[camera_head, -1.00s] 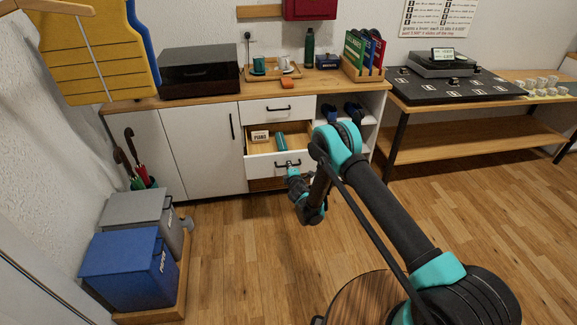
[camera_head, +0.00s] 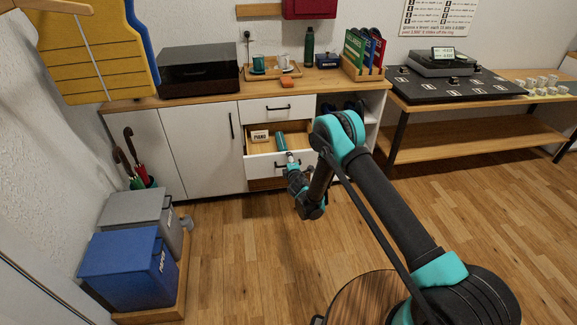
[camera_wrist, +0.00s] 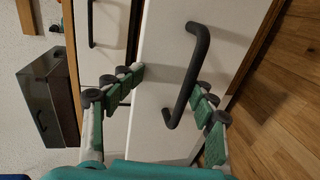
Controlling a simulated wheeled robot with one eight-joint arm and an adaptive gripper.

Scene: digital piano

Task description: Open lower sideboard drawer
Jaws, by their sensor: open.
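The lower sideboard drawer (camera_head: 262,166) is pulled out in the head view. A sign reading PIANO and a teal cylinder show inside. Its dark bar handle (camera_wrist: 188,75) crosses the white front in the wrist view. My gripper (camera_head: 290,157) is at the right part of this front, near the handle. In the wrist view my gripper (camera_wrist: 168,82) is open, with its green-padded fingers on either side of the picture and the handle between them, nearer the right finger. Nothing is clearly gripped; contact with the handle cannot be told.
The upper drawer (camera_head: 276,109) is shut above. A dark-lidded box (camera_head: 199,71), a tray with cups (camera_head: 272,71) and a record rack (camera_head: 364,66) stand on the sideboard top. Blue and grey bins (camera_head: 130,267) stand at left.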

